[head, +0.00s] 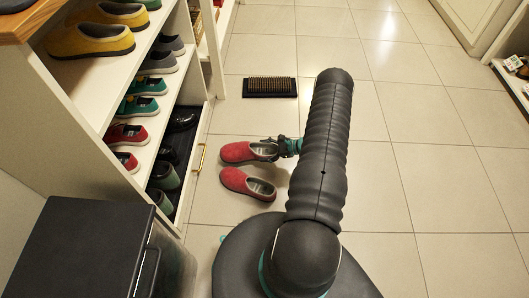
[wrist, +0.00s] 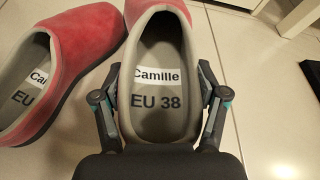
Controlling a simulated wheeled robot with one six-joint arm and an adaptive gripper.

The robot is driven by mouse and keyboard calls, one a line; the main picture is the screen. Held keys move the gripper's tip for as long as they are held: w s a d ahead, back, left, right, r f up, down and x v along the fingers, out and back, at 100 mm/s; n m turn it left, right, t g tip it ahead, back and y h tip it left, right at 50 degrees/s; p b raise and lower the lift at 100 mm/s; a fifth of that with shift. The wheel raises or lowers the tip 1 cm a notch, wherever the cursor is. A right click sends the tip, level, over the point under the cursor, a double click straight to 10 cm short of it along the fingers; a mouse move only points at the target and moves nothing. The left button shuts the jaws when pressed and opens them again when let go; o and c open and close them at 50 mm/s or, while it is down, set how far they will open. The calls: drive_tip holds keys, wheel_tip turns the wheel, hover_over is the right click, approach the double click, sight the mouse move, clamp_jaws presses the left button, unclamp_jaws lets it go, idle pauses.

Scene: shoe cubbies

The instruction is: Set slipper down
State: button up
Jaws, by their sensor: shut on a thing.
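Two red slippers with grey lining are on or near the tiled floor beside the cubby. The upper slipper (head: 247,152) has its heel end between the fingers of my gripper (head: 290,146). In the wrist view my gripper (wrist: 160,112) is shut on this held slipper (wrist: 160,60), one finger on each side of the heel. Its insole reads "Camille" and "EU 38". The other slipper (head: 247,184) lies roughly parallel, just below it in the head view. It also shows at the left of the wrist view (wrist: 70,45), with the same label. I cannot tell whether the held slipper touches the floor.
A white shoe cubby (head: 92,88) with several shoes stands at the left, its low drawer (head: 196,160) open. A dark lidded bin (head: 82,248) is at the lower left. A brush mat (head: 269,87) lies beyond the slippers. The floor (head: 430,170) at right is clear.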

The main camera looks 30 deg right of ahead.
drive_tip(key=shift+f, duration=0.4)
drive_tip(key=shift+f+b, duration=0.35)
drive_tip(key=shift+b, duration=0.05)
drive_tip(key=shift+f+b, duration=0.3)
drive_tip(key=shift+b, duration=0.05)
drive_tip(key=o, duration=1.2)
